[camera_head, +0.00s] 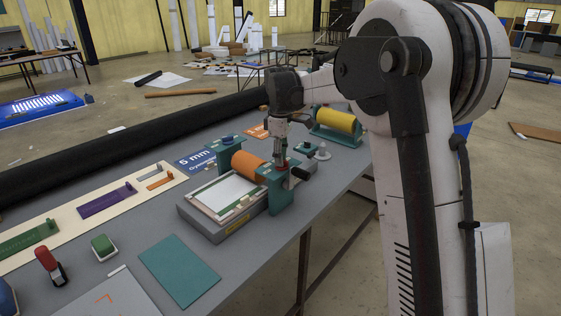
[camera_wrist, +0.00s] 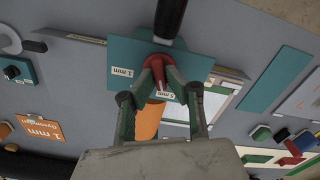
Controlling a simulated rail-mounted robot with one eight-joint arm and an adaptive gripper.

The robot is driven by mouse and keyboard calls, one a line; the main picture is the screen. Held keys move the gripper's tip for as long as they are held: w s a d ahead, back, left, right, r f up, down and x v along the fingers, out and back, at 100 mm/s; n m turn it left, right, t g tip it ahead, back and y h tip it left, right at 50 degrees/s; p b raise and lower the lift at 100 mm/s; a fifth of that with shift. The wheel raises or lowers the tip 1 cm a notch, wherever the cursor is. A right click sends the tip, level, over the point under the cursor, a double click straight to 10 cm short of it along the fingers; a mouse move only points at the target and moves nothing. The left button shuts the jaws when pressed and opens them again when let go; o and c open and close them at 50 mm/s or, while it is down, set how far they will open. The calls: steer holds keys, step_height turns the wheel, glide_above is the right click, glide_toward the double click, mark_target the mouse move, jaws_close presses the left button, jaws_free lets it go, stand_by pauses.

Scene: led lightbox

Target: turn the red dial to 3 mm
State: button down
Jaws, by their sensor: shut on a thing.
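The red dial (camera_wrist: 155,63) sits on top of a teal block (camera_wrist: 195,64) in the wrist view. A white mark on it lies between my fingertips and points toward the bottom of the picture. A label reading 1 mm (camera_wrist: 122,71) is left of the dial; another label (camera_wrist: 166,94), too small to read surely, is below it. My gripper (camera_wrist: 158,76) is shut on the dial, one finger on each side. In the head view my gripper (camera_head: 282,158) points down over the teal block (camera_head: 278,196), and the dial is mostly hidden by it.
An orange roller (camera_head: 248,165) lies between the teal blocks, beside a white-topped frame (camera_head: 224,197). A yellow roller (camera_head: 335,121) stands behind. A black handle (camera_wrist: 170,18) juts from the block.

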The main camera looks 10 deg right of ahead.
steer(key=m+b, duration=0.1)
steer(key=m, duration=0.3)
steer(key=shift+d+m, duration=0.1)
steer(key=shift+m, duration=0.2)
steer(key=m, duration=0.4)
steer(key=shift+w+b, duration=0.1)
steer(key=shift+b, duration=0.2)
steer(key=c, duration=1.8)
jaws_free()
step_height(320, 180, up, 12)
